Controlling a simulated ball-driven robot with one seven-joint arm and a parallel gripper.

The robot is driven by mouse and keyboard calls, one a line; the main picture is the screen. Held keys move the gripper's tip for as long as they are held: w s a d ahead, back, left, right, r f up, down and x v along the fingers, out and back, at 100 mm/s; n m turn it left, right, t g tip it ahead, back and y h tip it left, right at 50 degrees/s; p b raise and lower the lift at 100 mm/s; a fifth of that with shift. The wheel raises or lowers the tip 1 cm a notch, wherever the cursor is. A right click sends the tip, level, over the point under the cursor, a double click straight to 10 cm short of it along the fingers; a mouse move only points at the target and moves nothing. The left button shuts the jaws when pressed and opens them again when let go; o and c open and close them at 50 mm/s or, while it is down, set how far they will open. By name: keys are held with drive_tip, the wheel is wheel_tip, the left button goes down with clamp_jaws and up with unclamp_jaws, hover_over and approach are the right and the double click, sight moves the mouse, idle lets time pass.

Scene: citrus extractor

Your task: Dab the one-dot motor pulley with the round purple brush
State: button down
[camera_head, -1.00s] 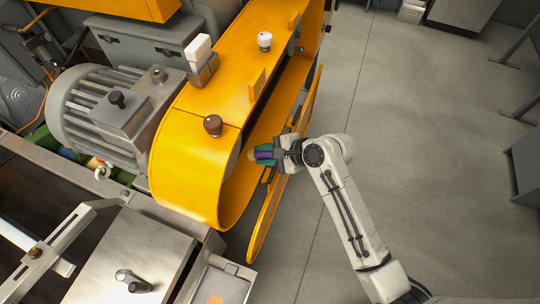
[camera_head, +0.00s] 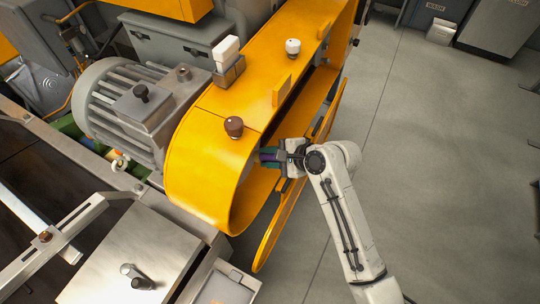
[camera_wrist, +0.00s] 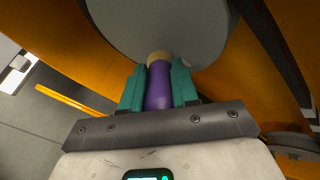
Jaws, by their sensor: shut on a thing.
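My gripper (camera_wrist: 158,92) is shut on the round purple brush (camera_wrist: 159,88), with one teal finger on each side of its purple handle. The brush's pale tip points at a large grey round pulley face (camera_wrist: 165,25) inside the orange guard and overlaps its lower edge in the wrist view. I cannot tell whether the tip touches it. No dot mark shows on the visible part of this face. In the head view my gripper (camera_head: 270,157) reaches into the guard's open side, and the purple brush (camera_head: 268,156) shows only in part.
The orange belt guard (camera_head: 200,180) surrounds the pulley space, and its cover (camera_head: 275,240) stands swung open beside my arm. A grey motor (camera_head: 115,95) is at the left. A brown knob (camera_head: 234,127) sits on top of the guard. Open floor (camera_head: 430,190) lies to the right.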

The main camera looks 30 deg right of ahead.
drive_tip(key=shift+w+a, duration=0.3)
drive_tip(key=shift+w, duration=0.1)
idle(0.3)
drive_tip(key=shift+w+d, duration=0.1)
drive_tip(key=shift+w+d+p, duration=0.25)
drive_tip(key=shift+w+d, duration=0.25)
drive_tip(key=shift+d, duration=0.3)
drive_tip(key=shift+w+d+p, duration=0.2)
drive_tip(key=shift+w+d, duration=0.3)
drive_tip(key=shift+d, duration=0.3)
drive_tip(key=shift+r+p, duration=0.1)
drive_tip(key=shift+p, duration=0.3)
drive_tip(key=shift+s+a+p, duration=0.55)
drive_tip(key=shift+a+p, duration=0.2)
drive_tip(key=shift+a, duration=0.1)
drive_tip(key=shift+s+a+p, duration=0.55)
drive_tip(key=shift+a+p, duration=0.15)
drive_tip(key=shift+a, duration=0.15)
drive_tip(key=shift+w+r+p, duration=0.1)
drive_tip(key=shift+r+p, duration=0.2)
drive_tip(key=shift+r, duration=0.1)
drive_tip(key=shift+w+d, duration=1.1)
drive_tip(key=shift+d, duration=0.55)
drive_tip(key=shift+s+a, duration=0.65)
drive_tip(key=shift+a, duration=0.2)
drive_tip(key=shift+s+a, duration=0.6)
drive_tip(key=shift+a, duration=0.2)
